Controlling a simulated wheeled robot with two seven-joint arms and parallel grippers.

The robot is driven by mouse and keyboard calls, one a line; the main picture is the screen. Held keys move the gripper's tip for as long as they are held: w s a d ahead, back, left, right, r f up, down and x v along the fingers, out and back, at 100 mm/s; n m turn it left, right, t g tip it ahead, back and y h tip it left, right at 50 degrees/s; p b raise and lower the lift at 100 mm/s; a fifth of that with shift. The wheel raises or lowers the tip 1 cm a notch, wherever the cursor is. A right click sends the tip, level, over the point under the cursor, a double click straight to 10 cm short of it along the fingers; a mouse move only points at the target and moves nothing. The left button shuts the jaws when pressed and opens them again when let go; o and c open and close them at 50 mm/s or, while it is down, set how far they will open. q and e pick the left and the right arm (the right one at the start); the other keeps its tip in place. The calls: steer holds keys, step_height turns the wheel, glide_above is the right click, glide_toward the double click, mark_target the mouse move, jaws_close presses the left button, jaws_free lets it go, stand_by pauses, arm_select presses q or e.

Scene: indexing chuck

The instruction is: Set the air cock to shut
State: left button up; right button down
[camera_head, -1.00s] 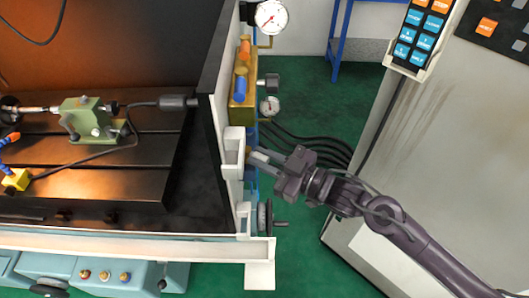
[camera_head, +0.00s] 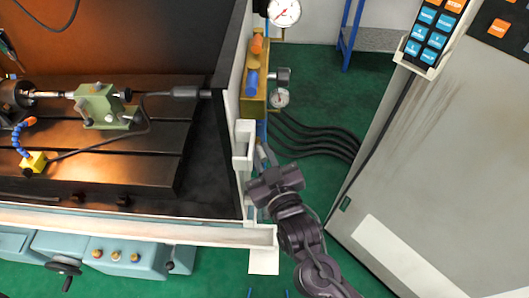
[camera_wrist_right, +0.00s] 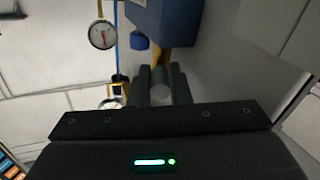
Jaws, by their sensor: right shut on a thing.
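My right gripper (camera_head: 264,152) is beside the white bracket at the cabinet's right side, its fingers pointing up the picture. In the right wrist view its jaws (camera_wrist_right: 161,88) are shut on a grey-green rounded piece (camera_wrist_right: 160,92), which looks like the air cock's handle. A yellow part (camera_wrist_right: 162,58) runs from the blue block (camera_wrist_right: 175,18) to the jaws. The cock's shut or open setting cannot be read. In the head view the cock is hidden by the bracket and gripper. My left gripper is not in view.
A brass air unit (camera_head: 246,104) with an orange cap, a blue cap and gauges stands above the gripper. Black hoses (camera_head: 315,135) cross the green floor. The white bracket (camera_head: 243,142) is close on the left. A grey control cabinet (camera_head: 430,170) stands right.

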stand_by(0.4)
steer(key=c, duration=1.3)
jaws_free()
steer(key=shift+c, duration=0.2)
